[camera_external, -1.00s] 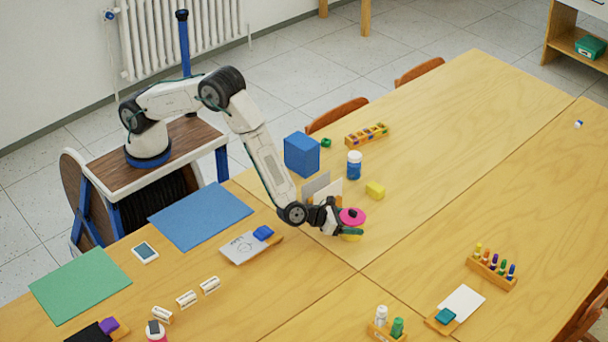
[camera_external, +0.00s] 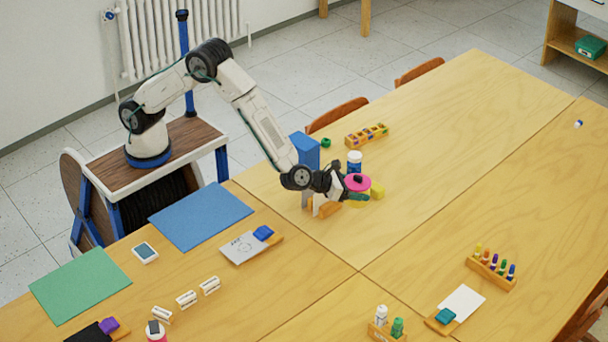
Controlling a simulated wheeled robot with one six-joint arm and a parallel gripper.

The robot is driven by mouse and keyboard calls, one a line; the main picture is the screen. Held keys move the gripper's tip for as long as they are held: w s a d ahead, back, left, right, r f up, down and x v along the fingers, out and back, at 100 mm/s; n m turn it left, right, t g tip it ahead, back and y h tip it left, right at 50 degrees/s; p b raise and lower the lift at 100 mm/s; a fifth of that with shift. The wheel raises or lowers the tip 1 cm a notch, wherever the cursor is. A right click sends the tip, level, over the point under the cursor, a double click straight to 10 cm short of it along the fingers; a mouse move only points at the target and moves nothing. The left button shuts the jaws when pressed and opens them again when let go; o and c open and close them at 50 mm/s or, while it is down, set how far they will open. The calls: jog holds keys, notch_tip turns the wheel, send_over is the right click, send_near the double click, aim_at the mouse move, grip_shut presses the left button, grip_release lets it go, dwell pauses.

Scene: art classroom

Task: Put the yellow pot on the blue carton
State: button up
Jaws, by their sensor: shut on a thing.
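The yellow pot (camera_external: 361,205) with a pink lid is held in my gripper (camera_external: 356,188). The pink top shows clearly; most of the yellow body is hidden behind the dark fingers. My gripper is shut on the pot above the table; how high is hard to tell. The blue carton (camera_external: 305,146) stands upright on the table to the left of and behind the gripper. My arm hides its lower front part.
A white bottle with a blue label (camera_external: 354,160) and a yellow block (camera_external: 377,191) stand close to the held pot. An orange holder with cards (camera_external: 322,207) sits under my wrist. A wooden paint tray (camera_external: 366,135) and a small green item (camera_external: 326,142) lie near the carton.

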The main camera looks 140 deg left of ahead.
jog(key=s+a+r+n+g+y, duration=0.1)
jog(key=s+a+r, duration=0.2)
jog(key=s, duration=0.3)
jog(key=s+a+r+n+g, duration=0.2)
jog(key=s+a+r, duration=0.15)
jog(key=s, duration=0.25)
jog(key=s+a+r+n+g+y, duration=0.1)
jog(key=s+a+r, duration=0.1)
jog(key=s+a, duration=0.3)
jog(key=n+g, duration=0.4)
jog(key=g, duration=0.1)
send_over(301, 141)
notch_tip(301, 141, down, 4)
jog(key=shift+f, duration=2.1)
jog(key=shift+f, duration=0.1)
jog(key=o, duration=1.6)
jog(key=shift+t+h, duration=0.3)
